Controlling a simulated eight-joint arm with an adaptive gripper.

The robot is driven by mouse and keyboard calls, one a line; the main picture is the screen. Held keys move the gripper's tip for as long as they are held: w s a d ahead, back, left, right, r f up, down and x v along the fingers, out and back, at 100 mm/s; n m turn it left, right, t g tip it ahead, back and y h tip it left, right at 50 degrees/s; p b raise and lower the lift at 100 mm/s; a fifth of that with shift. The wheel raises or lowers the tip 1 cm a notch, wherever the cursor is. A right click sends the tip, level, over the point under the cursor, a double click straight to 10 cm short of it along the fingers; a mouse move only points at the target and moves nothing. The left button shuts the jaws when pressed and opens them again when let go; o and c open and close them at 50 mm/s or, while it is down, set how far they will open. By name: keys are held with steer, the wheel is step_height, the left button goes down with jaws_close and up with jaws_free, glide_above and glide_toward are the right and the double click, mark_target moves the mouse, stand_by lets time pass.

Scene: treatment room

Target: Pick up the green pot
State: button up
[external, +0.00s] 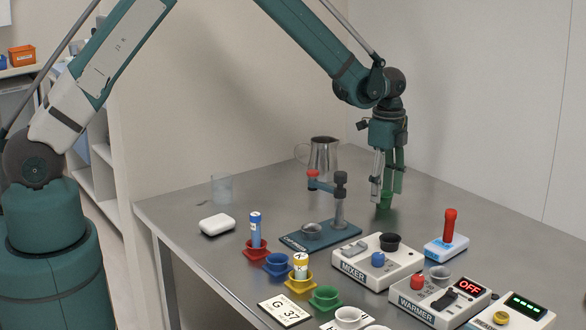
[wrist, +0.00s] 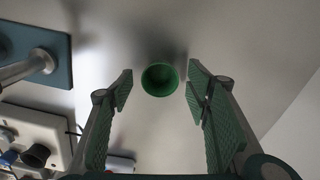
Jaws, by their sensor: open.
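The green pot (external: 385,199) is a small open-topped cup standing on the metal table at the back right. In the wrist view the green pot (wrist: 159,78) shows from above as a round rim, apart from the fingers and just past the gap between their tips. My gripper (external: 388,188) points down at the pot in the external view, its fingers overlapping the pot's upper part there. In the wrist view my gripper (wrist: 160,85) is open and empty, one finger on each side of the pot's line.
A metal jug (external: 323,155) and a blue-based stand (external: 320,236) are left of the pot. A mixer (external: 378,262), a red-handled joystick (external: 448,232) and a warmer (external: 440,298) stand in front. Coloured holders (external: 278,265) line the near left. Table around the pot is clear.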

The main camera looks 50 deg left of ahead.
steer(key=shift+f, duration=1.05)
steer(key=shift+c, duration=0.7)
steer(key=c, duration=0.7)
